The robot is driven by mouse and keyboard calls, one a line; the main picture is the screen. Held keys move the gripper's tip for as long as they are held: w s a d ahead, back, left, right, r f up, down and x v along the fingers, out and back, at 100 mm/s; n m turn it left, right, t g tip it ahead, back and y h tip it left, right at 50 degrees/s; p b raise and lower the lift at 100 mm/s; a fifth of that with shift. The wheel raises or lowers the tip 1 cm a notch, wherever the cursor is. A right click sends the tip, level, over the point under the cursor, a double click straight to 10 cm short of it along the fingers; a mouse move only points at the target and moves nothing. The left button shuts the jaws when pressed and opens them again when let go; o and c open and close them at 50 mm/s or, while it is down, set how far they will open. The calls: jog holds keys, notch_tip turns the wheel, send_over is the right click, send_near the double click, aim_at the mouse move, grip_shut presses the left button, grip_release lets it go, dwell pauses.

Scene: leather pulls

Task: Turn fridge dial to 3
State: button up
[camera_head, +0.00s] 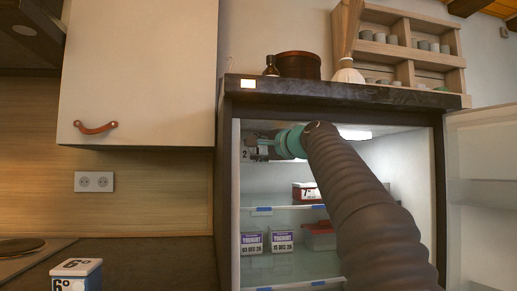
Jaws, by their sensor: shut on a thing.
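The fridge (230,200) stands open, and my arm reaches into its upper left part. My gripper (258,151) is at the left inner wall below the fridge top, shut on the fridge dial. The dial itself is mostly hidden by the fingers and too small to make out. A pale scale plate (245,155) with what looks like a 2 shows just left of the fingers. I cannot tell which number the dial points to.
The fridge door (482,190) is swung open at right. Shelves hold yoghurt boxes (282,240), a red-lidded container (319,236) and a box marked 7 (305,192). A box marked 6° (76,272) stands on the counter at left. A cabinet (140,70) hangs beside the fridge.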

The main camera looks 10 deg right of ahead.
jog(key=o, duration=1.1)
jog(key=v, duration=1.2)
